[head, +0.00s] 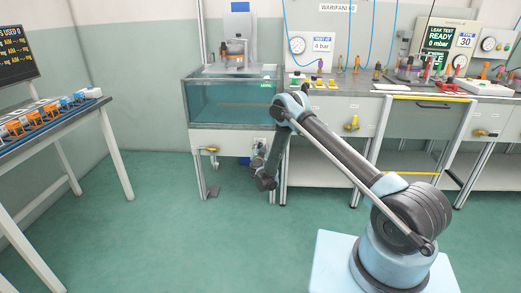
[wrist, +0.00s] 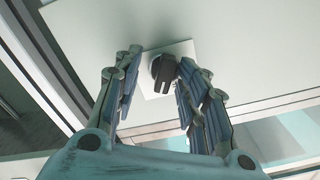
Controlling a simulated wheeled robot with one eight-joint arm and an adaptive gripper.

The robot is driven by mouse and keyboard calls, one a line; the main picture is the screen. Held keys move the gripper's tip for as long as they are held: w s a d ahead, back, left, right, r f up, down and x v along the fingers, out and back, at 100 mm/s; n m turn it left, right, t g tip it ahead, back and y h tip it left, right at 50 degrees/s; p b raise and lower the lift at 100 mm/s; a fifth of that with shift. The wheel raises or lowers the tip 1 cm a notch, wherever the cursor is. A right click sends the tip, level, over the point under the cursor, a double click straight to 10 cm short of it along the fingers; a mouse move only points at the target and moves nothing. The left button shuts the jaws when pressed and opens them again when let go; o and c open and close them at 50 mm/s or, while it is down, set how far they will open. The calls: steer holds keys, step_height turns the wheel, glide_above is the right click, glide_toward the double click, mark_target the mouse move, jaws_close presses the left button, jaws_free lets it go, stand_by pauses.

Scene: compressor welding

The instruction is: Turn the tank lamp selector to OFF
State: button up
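The tank lamp selector (wrist: 163,70) is a black knob on a pale square plate (wrist: 152,88) in the wrist view. Its grip bar runs slightly tilted, and no position markings are readable. My gripper (wrist: 161,57) is open, with one finger on each side of the knob. The right finger appears very close to the knob; I cannot tell whether it touches. The left finger stands apart from it. In the head view, my gripper (head: 261,165) is low at the front of the water tank (head: 230,97), by the right part of the panel under it. My arm largely hides the selector there.
A yellow handle (head: 209,150) sticks out left on the panel under the tank. A test bench (head: 340,108) with drawers adjoins on the right. A table (head: 62,119) with orange parts stands at the left. The green floor between is clear.

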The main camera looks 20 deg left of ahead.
steer(key=shift+a, duration=0.15)
jaws_close()
steer(key=shift+s, duration=0.1)
steer(key=n, duration=0.5)
steer(key=shift+n, duration=0.4)
steer(key=n, duration=0.5)
steer(key=shift+a+n, duration=0.15)
steer(key=shift+n, duration=0.25)
jaws_free()
